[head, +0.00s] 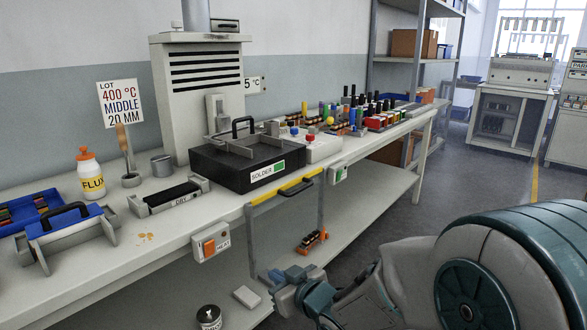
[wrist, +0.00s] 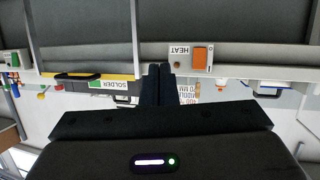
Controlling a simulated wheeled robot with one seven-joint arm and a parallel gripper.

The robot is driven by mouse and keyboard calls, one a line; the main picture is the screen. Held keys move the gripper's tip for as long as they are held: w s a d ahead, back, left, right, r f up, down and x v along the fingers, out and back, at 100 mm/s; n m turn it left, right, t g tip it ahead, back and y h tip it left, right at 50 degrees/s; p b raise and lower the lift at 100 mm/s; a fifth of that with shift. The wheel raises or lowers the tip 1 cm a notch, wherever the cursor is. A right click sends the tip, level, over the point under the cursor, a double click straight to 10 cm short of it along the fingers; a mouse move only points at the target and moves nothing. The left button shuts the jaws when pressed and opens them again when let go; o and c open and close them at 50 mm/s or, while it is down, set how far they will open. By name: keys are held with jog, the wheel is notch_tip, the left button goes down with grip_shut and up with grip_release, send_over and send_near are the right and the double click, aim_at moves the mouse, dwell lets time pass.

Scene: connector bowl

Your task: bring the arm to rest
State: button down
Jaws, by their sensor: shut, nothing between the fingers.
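My gripper (wrist: 158,70) is shut and empty; its two dark fingers lie together in the middle of the wrist view. In the head view my arm reaches in from the lower right, with my gripper (head: 274,277) in front of the workbench (head: 222,205), below its top edge. It appears apart from the bench and holds nothing. The wrist view shows the bench front upside down, with the HEAT switch box (wrist: 190,58) beyond the fingers.
A black SOLDER pot (head: 235,163) with a yellow-barred guard (head: 283,189) stands at the bench front. A FLUX bottle (head: 90,175), DRY block (head: 168,197) and blue tray (head: 30,208) stand left. A lower shelf (head: 345,212) lies behind my gripper. Floor at right is open.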

jog(key=s+d+r+m+g+h+p, duration=0.1)
jog(key=s+d+r+m+h+p, duration=0.25)
jog(key=d+r+p, duration=0.35)
jog(key=s+d+r+m+g+h+p, duration=0.2)
jog(key=d+r+h+p, duration=0.35)
jog(key=d+r, duration=0.3)
jog(key=s+d+r+m+g+p, duration=0.1)
jog(key=s+d+r+g+p, duration=0.1)
jog(key=s+r+p, duration=0.2)
jog(key=s+d+r+m+g+p, duration=0.1)
jog(key=s+r+p, duration=0.4)
jog(key=s, duration=0.6)
jog(key=m+g+p, duration=0.1)
jog(key=g, duration=0.1)
jog(key=shift+d+r+g, duration=0.2)
jog(key=shift+d+g, duration=0.1)
jog(key=shift+d, duration=0.05)
jog(key=shift+a, duration=0.15)
